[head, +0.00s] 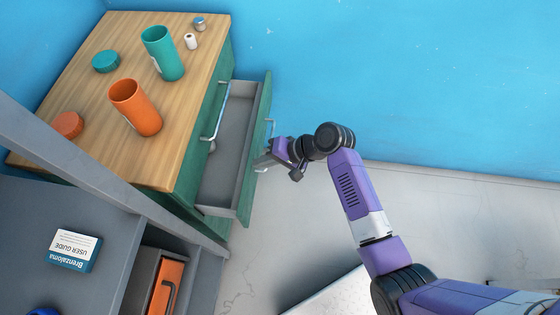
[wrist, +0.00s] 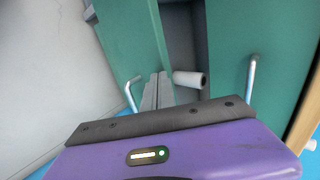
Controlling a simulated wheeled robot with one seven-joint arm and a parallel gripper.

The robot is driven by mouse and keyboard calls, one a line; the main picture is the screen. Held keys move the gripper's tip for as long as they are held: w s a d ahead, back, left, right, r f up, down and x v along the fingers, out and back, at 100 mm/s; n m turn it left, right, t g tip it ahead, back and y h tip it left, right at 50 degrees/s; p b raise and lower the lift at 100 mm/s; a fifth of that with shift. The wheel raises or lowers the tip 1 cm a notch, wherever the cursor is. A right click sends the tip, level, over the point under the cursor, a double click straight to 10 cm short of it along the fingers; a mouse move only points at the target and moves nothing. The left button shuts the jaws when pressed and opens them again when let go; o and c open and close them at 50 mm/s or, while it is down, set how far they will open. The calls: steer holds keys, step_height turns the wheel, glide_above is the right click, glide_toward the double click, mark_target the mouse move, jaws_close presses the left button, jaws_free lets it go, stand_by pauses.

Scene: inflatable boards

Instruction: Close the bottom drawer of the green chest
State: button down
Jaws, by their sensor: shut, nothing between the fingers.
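The green chest (head: 188,180) has a wooden top. A low drawer (head: 257,150) stands pulled out to the right, below a shut drawer with a metal handle (head: 218,118). My gripper (head: 264,160) is shut and empty, at the outer side of the open drawer's front. In the wrist view, the shut fingers (wrist: 158,92) lie in front of the green drawer front (wrist: 133,38), beside its metal handle (wrist: 130,95). I cannot tell whether they touch it. A white roll (wrist: 188,79) shows in the drawer opening, and another handle (wrist: 251,80) is to its right.
On the chest top stand an orange cup (head: 135,107), a teal cup (head: 162,53), lids and small items. A grey unit (head: 75,215) with a box (head: 75,250) and an orange drawer (head: 166,287) is at the lower left. Pale floor (head: 300,215) is free right of the drawer; a blue wall (head: 420,80) stands behind.

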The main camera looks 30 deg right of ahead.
steer(key=w+a, duration=0.5)
steer(key=a, duration=0.2)
steer(key=shift+w+a, duration=0.3)
